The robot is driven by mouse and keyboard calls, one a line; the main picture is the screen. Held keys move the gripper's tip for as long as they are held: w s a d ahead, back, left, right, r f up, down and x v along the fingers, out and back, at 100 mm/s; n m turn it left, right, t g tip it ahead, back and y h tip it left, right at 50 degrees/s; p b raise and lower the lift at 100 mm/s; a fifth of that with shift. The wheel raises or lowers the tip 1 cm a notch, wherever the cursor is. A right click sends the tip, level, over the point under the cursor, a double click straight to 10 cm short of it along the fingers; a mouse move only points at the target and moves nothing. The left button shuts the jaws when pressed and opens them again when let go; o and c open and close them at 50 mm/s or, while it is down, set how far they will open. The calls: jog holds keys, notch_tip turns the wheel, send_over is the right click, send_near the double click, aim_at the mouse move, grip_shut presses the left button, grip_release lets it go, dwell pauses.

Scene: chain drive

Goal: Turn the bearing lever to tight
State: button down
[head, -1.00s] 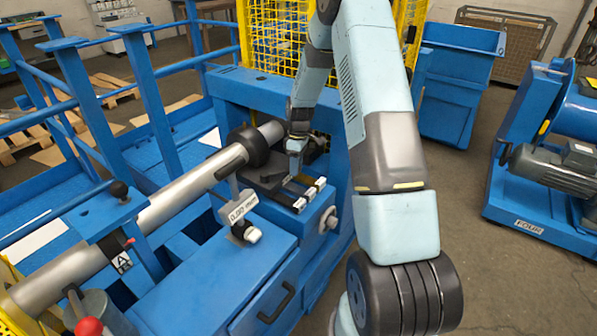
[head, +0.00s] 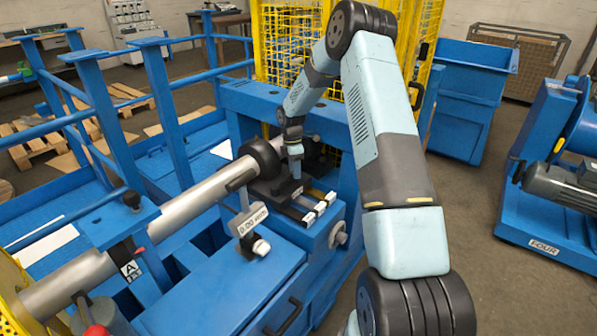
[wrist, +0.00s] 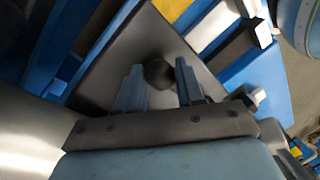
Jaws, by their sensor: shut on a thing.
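My gripper (head: 293,172) is at the dark bearing block (head: 262,188) beside the shaft's dark collar (head: 262,156). In the wrist view my gripper (wrist: 158,86) has its two fingers on either side of a dark round knob (wrist: 158,72), which I take to be the bearing lever's knob. It is shut on this knob, over a flat dark plate (wrist: 110,68). The lever's arm is hidden in both views, and I cannot read its tight mark or its angle.
A grey shaft (head: 185,205) runs from the collar to the lower left. A "0.00 mm" gauge sign (head: 252,219) stands in front of the block. White-ended bars (head: 318,207) lie to its right. A yellow mesh guard (head: 290,45) rises behind.

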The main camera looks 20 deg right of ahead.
jog(key=shift+w+d+r, duration=0.15)
jog(key=shift+w+d, duration=0.05)
jog(key=shift+w, duration=0.1)
jog(key=c, duration=1.1)
grip_release()
jog(key=o, duration=0.4)
jog(key=shift+a, duration=0.15)
jog(key=w+r, duration=0.1)
jog(key=r, duration=0.7)
jog(key=w+r, duration=0.1)
jog(key=r, duration=0.4)
jog(key=shift+w+r, duration=0.1)
jog(key=shift+w, duration=0.2)
jog(key=shift+a+r, duration=0.1)
